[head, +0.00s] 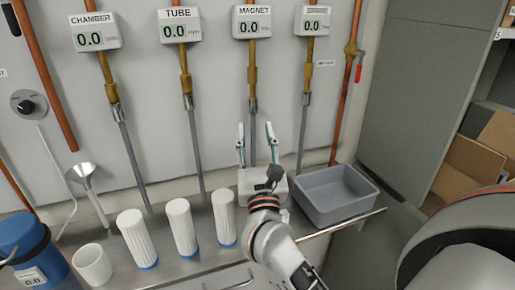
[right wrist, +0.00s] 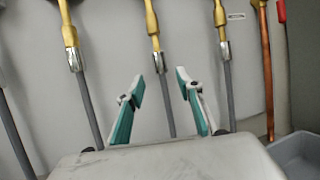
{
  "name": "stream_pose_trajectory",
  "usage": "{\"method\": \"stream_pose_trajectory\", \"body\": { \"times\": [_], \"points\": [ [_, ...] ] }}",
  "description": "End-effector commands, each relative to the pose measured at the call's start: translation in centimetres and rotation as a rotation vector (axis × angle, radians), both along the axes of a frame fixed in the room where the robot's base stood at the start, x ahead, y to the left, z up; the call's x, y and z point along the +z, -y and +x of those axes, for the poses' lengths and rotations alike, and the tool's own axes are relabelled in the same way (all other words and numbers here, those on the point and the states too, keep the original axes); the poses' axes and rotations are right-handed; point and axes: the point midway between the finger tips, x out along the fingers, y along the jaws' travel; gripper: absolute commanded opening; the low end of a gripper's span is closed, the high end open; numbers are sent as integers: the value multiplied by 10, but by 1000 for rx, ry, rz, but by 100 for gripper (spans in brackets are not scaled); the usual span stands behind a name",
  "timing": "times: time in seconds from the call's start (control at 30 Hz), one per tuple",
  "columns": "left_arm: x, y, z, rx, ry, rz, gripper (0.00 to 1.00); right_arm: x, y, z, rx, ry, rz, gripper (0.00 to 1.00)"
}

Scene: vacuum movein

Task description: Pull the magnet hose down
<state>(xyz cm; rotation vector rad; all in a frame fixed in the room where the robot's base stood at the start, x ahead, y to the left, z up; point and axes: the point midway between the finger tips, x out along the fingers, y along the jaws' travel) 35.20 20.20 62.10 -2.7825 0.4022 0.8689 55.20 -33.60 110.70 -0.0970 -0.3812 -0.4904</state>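The magnet hose (head: 253,122) is a grey tube hanging below a brass pipe and metal fitting, under the display labelled MAGNET (head: 252,22). It also shows in the right wrist view (right wrist: 164,88), between the fingers in the picture. My right gripper (head: 256,128) is open in front of this hose, one finger to each side of it in the picture. In the right wrist view the open fingers (right wrist: 159,75) are teal-lined. I cannot tell how far the fingers are from the hose. The hose's lower end is hidden behind the gripper. My left gripper is not in view.
The tube hose (head: 196,145) and the chamber hose (head: 131,155) hang to the left, and another hose (head: 302,130) to the right. White ribbed cylinders (head: 181,228) stand on the metal bench. A grey bin (head: 335,208) sits right of the gripper. A blue container (head: 28,250) stands far left.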

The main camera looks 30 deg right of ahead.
Motion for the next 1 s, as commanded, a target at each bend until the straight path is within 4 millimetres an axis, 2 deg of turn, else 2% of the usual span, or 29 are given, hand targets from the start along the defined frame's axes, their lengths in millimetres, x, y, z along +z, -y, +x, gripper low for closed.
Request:
{"method": "stream_pose_trajectory", "body": {
  "times": [0.13, 0.33, 1.0],
  "points": [
    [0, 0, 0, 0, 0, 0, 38, -11, -11, -22, 0, -3, 1, 36],
    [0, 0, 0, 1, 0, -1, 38, -18, -20, -37, 0, -2, 1, 36],
    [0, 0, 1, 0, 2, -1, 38, -19, -21, -39, 0, 0, 0, 36]
  ]
}}
